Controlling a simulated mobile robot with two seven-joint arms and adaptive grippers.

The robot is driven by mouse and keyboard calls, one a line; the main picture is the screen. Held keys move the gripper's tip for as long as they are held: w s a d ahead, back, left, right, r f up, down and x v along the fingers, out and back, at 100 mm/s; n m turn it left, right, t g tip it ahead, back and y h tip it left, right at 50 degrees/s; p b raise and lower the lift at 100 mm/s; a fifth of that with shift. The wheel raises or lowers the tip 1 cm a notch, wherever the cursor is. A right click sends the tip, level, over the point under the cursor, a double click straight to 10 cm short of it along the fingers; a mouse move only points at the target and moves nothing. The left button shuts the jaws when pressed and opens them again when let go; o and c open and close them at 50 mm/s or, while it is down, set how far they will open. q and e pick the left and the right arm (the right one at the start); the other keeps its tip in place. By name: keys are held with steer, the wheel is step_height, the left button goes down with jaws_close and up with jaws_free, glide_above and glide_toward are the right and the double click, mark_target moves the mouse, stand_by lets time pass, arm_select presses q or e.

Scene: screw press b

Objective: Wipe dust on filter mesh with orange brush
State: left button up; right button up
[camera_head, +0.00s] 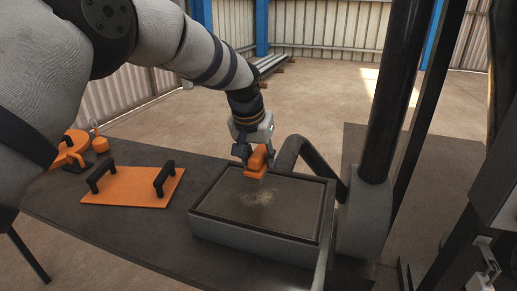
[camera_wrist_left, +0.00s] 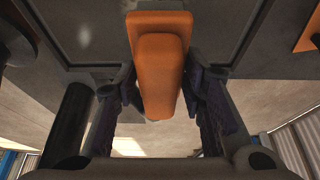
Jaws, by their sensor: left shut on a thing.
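My left gripper (camera_head: 249,150) is shut on the orange brush (camera_head: 256,161) and holds it over the back part of the filter mesh. In the left wrist view the orange brush (camera_wrist_left: 160,62) sits between the two dark fingers of my left gripper (camera_wrist_left: 162,90). The filter mesh (camera_head: 285,205) is a dark rectangular panel in a grey framed box on the table. A pale patch of dust (camera_head: 258,198) lies near its middle, in front of the brush. I cannot tell whether the bristles touch the mesh.
An orange plate with two black handles (camera_head: 125,187) lies on the dark table (camera_head: 90,232) left of the mesh box. Other orange parts (camera_head: 72,148) sit farther left. A black hose (camera_head: 302,150) and a thick dark column (camera_head: 388,100) stand close behind and right of the mesh.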

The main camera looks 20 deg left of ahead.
mark_target(253, 180)
arm_select(q)
step_height(253, 180, down, 4)
steer(key=shift+r, duration=0.1)
steer(key=shift+s, duration=0.2)
steer(key=s+p, duration=0.2)
steer(key=shift+s+r, duration=0.2)
steer(key=shift+s, duration=0.15)
jaws_close()
steer(key=shift+s+f, duration=0.2)
steer(key=shift+f, duration=0.3)
arm_select(e)
steer(key=shift+w+r+t, duration=0.5)
steer(key=shift+w+r, duration=0.65)
steer(key=shift+w, duration=0.1)
steer(key=shift+r, duration=0.1)
arm_select(q)
steer(key=shift+f, duration=0.65)
